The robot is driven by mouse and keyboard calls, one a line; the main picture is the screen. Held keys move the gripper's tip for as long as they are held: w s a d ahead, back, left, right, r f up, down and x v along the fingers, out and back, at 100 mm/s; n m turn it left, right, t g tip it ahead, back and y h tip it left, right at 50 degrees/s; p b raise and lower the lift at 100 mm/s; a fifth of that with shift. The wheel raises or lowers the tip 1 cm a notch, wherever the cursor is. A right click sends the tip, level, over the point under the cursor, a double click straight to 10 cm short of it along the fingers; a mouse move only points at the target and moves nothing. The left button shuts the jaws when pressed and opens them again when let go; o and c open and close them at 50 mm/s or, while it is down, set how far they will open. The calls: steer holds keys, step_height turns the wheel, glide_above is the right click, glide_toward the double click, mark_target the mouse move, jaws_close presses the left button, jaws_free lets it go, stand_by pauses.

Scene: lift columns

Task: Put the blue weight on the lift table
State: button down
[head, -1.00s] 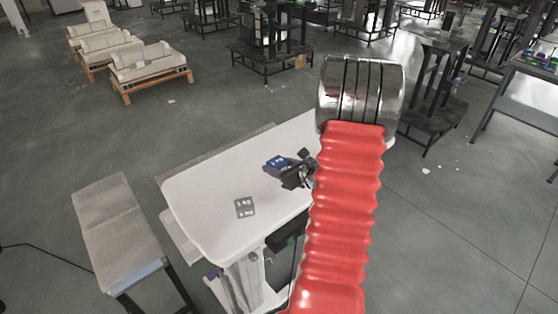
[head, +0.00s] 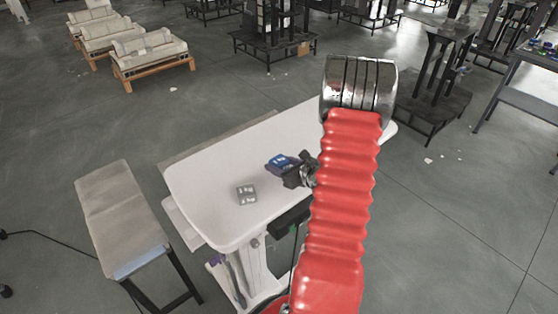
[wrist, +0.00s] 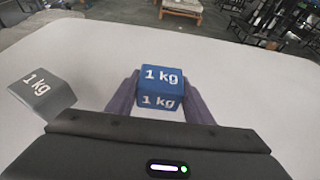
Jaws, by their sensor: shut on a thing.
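The blue weight (wrist: 161,88), marked 1 kg, sits between the two fingers of my gripper (wrist: 160,100) in the wrist view. My gripper is shut on it. In the head view the blue weight (head: 281,162) shows at the tip of my gripper (head: 290,168), over the white lift table (head: 215,205). The table top (wrist: 240,80) fills much of the wrist view. I cannot tell whether the weight touches the table top or hangs a little above it. My red arm hides the right part of the table.
A grey 1 kg weight (head: 246,195) rests on the table, left of my gripper; it also shows in the wrist view (wrist: 40,92). A grey bench (head: 122,215) stands left of the table. Wooden pallets (head: 150,60) and dark racks stand behind.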

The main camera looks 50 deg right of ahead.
steer(key=shift+d+f, duration=0.1)
steer(key=shift+f, duration=0.55)
steer(key=c, duration=0.9)
jaws_free()
steer(key=shift+f, duration=0.15)
steer(key=shift+s+r, duration=0.35)
steer(key=shift+s, duration=0.2)
steer(key=v, duration=1.1)
